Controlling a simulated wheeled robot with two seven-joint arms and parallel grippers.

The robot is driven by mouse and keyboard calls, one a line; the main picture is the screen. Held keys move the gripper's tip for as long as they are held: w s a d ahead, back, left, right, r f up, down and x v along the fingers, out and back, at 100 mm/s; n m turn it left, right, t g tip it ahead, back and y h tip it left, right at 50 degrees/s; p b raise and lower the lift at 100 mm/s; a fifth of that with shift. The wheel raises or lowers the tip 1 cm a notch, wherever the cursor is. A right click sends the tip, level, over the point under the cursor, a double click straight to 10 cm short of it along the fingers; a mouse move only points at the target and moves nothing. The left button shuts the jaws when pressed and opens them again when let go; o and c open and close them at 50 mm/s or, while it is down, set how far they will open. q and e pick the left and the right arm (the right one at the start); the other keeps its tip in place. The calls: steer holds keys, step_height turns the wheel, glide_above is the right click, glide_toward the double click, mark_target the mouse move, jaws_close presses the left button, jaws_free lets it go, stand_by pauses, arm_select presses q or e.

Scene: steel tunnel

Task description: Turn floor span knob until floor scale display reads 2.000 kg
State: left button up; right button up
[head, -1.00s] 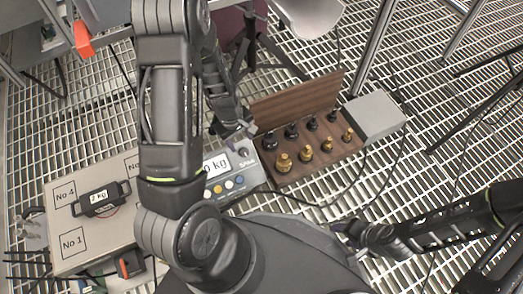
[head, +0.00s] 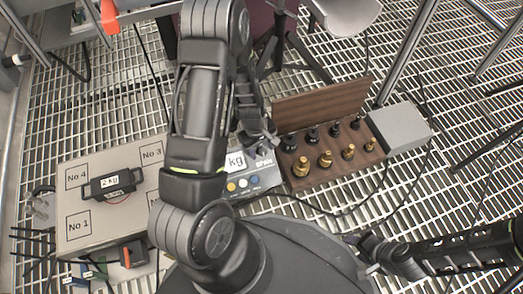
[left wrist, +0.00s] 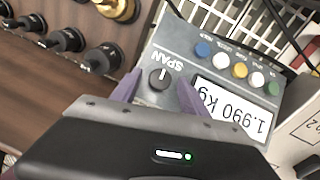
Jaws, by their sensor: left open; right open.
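The span knob (left wrist: 160,78) is a small black dial with a white mark, labelled SPAN, on the grey indicator box (head: 262,180). The display (left wrist: 228,108) appears upside down in the left wrist view and reads 1.990 kg. It is partly covered by my arm in the head view (head: 235,161). My left gripper (left wrist: 156,88) is open, its purple fingertips on either side of the knob; contact cannot be told. In the head view my left gripper (head: 258,138) hides the knob. My right gripper (head: 372,247) is open and empty at the lower right.
The floor scale platform (head: 130,211) at the left carries a black 2 KG weight (head: 113,184). A wooden case (head: 318,178) of black and brass weights stands right of the indicator, beside a grey box (head: 401,127). Cables and metal legs cross the grating.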

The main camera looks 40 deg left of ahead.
arm_select(q)
jaws_close()
stand_by(0.6)
